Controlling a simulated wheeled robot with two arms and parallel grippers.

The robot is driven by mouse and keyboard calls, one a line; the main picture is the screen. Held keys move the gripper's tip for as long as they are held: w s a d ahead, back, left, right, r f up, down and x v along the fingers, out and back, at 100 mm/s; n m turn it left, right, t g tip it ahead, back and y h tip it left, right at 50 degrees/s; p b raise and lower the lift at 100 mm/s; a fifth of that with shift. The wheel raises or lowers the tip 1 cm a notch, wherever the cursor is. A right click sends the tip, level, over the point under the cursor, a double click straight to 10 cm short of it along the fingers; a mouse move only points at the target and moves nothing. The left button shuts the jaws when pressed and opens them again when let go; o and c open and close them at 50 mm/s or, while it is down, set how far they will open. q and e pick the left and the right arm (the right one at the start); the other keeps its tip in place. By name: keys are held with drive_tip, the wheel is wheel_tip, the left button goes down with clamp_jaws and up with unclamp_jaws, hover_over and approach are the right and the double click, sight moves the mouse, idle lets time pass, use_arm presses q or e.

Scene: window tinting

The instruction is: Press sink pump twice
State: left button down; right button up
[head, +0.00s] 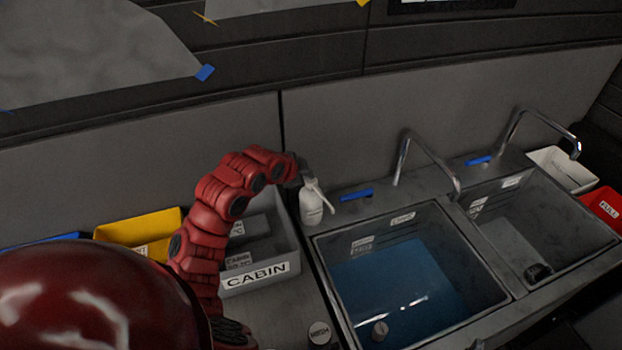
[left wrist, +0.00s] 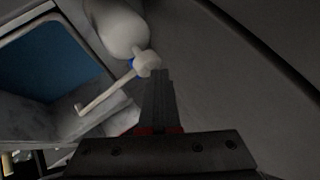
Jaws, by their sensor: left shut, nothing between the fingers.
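The sink pump is a white bottle (head: 311,208) with a pump head and a spout. It stands upright on the counter at the left edge of the sink. In the left wrist view the bottle (left wrist: 118,27) is at the top, with its pump head (left wrist: 147,63) and long thin spout below it. My left gripper (head: 298,181) is beside the top of the pump. Its fingers (left wrist: 159,78) are shut and empty, with the tips very close to the pump head. I cannot tell whether they touch it. My right gripper is not in view.
The left sink basin (head: 395,285) holds blue water, and a second basin (head: 528,231) is to its right. A faucet (head: 403,155) rises behind them. A grey CABIN bin (head: 285,268) and a yellow bin (head: 148,227) stand left of the pump.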

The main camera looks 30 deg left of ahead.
use_arm(q)
drive_tip(key=shift+f+b, duration=0.35)
drive_tip(key=shift+f, duration=0.25)
drive_tip(key=shift+r, duration=0.1)
idle(0.4)
drive_tip(key=shift+r+p, duration=0.5)
drive_tip(key=shift+r, duration=0.8)
drive_tip(key=shift+r+p, duration=0.3)
drive_tip(key=shift+r, duration=0.55)
drive_tip(key=shift+r+p, duration=0.4)
drive_tip(key=shift+r, duration=1.35)
drive_tip(key=shift+w, duration=0.1)
